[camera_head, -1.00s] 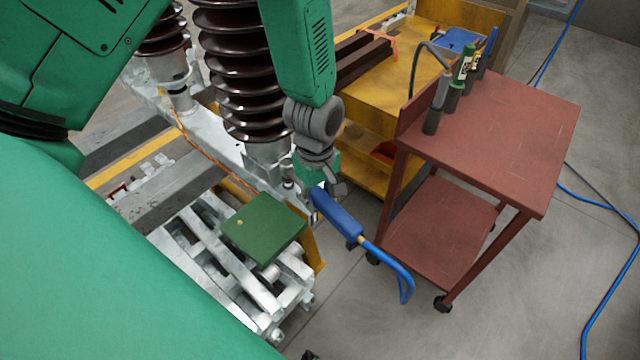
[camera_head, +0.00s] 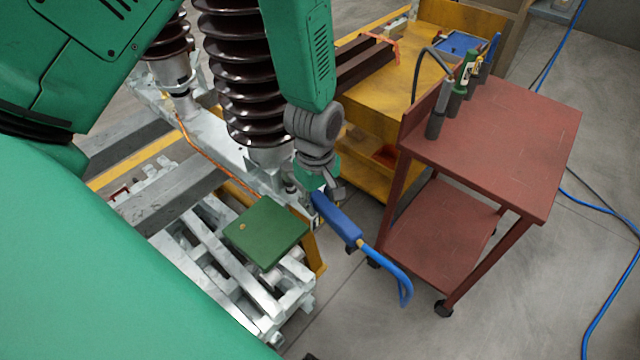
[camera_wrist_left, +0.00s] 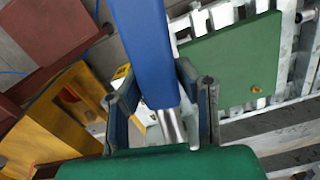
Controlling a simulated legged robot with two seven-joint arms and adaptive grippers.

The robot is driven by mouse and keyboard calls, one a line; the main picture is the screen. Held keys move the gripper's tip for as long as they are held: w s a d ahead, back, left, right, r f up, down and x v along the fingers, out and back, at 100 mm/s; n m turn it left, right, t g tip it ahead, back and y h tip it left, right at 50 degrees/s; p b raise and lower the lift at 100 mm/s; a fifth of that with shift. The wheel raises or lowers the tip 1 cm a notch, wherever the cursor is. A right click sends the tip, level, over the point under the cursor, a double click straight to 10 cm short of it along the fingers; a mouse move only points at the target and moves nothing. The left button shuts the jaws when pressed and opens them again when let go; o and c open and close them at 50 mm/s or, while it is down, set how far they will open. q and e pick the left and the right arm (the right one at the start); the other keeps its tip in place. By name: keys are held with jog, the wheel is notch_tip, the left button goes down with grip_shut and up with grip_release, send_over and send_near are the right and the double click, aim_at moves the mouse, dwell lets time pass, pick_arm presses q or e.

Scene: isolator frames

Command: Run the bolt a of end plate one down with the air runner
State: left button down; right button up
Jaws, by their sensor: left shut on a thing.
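The air runner (camera_head: 337,220) is a blue tool with a blue hose at its rear end. My left gripper (camera_head: 322,190) is shut on it beside the end of the steel frame, under the brown ribbed insulator column. In the left wrist view the blue runner body (camera_wrist_left: 146,50) passes between the two fingers of my left gripper (camera_wrist_left: 160,105), with a bare metal part below it. Bolt a and the runner's working tip are hidden or too small to make out. The end plate cannot be told apart from the frame's other metal. My right gripper is not in view.
A green plate (camera_head: 266,232) lies on the steel frame (camera_head: 215,262) next to the runner. A red two-shelf cart (camera_head: 520,150) stands to the right, with several upright tools at its back edge. A yellow cabinet (camera_head: 385,105) stands behind.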

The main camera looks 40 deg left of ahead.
pick_arm(q)
jog(key=shift+f, duration=0.6)
jog(key=shift+r, duration=0.2)
jog(key=shift+r+p, duration=0.45)
jog(key=shift+p, duration=0.1)
jog(key=shift+d+p, duration=0.1)
jog(key=shift+p, duration=0.4)
dwell(0.9)
jog(key=shift+f+b, duration=0.45)
jog(key=shift+f, duration=0.55)
dwell(0.4)
jog(key=shift+f+p, duration=0.25)
jog(key=shift+p, duration=0.25)
dwell(2.3)
jog(key=shift+r+p, duration=3.25)
jog(key=shift+r, duration=0.3)
